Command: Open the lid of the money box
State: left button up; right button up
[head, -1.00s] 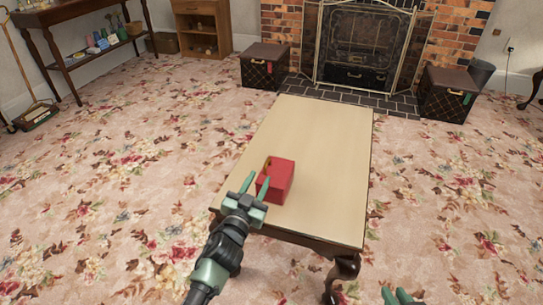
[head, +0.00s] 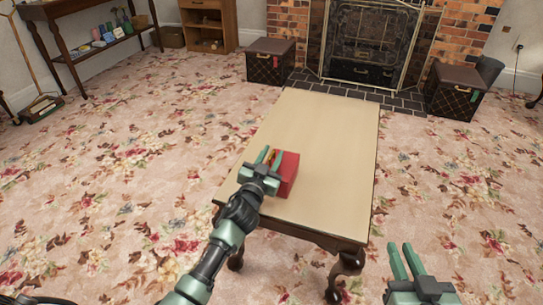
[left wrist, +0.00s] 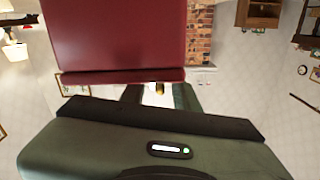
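The red money box (head: 288,172) sits on the near part of the pale table and looks shut. My left gripper (head: 270,155) is at its left side, fingers apart, partly hiding it. In the left wrist view the money box (left wrist: 112,38) fills the upper left, with a seam near its edge. A small brass-coloured piece (left wrist: 160,88) shows between the left gripper's two fingers (left wrist: 158,97); I cannot tell whether they touch it. My right gripper (head: 405,262) is open and empty, low at the right, off the table.
The wooden table (head: 322,130) is otherwise bare. Two dark chests (head: 271,60) (head: 455,91) flank the fireplace (head: 368,45) at the back. A side table (head: 90,45) with small items stands at the left. Carpet around the table is clear.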

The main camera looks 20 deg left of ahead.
pick_arm(q)
grip_shut()
jog(key=shift+f, duration=0.15)
dwell(1.1)
